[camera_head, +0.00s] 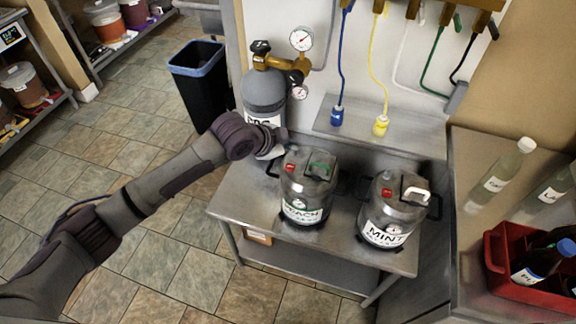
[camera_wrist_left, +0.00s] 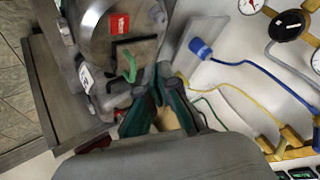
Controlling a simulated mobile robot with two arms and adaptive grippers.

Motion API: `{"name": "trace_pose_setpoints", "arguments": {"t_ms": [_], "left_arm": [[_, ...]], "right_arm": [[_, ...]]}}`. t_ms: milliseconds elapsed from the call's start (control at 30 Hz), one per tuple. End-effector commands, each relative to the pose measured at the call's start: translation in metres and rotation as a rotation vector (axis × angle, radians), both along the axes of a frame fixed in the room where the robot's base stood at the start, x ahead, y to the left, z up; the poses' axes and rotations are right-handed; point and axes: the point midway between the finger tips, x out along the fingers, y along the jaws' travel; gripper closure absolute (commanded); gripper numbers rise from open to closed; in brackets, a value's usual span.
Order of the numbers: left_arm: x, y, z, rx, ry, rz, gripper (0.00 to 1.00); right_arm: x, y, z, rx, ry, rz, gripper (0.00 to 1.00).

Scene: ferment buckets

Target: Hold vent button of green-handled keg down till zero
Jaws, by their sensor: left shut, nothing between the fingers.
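The green-handled keg (camera_head: 306,198), labelled PEACH, stands upright on the metal table. Its green handle (camera_head: 319,168) and a small red part (camera_head: 291,168) are on its lid. In the head view my left wrist hides most of the gripper, left of the keg. My right gripper is out of view.
A MINT keg (camera_head: 389,215) with a white handle stands to the right. A grey gas cylinder (camera_head: 264,95) with gauge (camera_head: 301,38) stands behind. A red crate (camera_head: 500,276) with bottles is at right.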

Motion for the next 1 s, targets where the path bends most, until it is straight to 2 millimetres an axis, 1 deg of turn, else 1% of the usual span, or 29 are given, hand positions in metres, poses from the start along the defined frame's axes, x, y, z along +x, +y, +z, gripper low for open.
{"name": "trace_pose_setpoints", "arguments": {"t_ms": [33,67,200,400,567,767,867,1000], "left_arm": [[0.005,0.001,0.01,0.019,-0.019,-0.02,1.0],[0.007,0.001,0.014,0.027,-0.027,-0.029,1.0],[0.011,0.001,0.024,0.05,-0.046,-0.058,1.0],[0.011,0.001,0.026,0.054,-0.048,-0.062,1.0],[0.011,0.002,0.025,0.053,-0.048,-0.061,1.0],[0.011,0.002,0.019,0.053,-0.048,-0.061,1.0],[0.011,0.002,0.011,0.053,-0.048,-0.061,1.0],[0.011,0.002,-0.006,0.053,-0.048,-0.061,1.0]], "right_arm": [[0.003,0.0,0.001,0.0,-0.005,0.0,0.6],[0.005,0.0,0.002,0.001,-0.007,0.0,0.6],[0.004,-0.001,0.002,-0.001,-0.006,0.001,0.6],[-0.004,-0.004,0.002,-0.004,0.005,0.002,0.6],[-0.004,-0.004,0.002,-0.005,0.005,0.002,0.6],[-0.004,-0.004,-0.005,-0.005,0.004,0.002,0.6],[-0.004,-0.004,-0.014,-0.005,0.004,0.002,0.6],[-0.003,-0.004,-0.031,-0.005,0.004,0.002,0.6]]}}
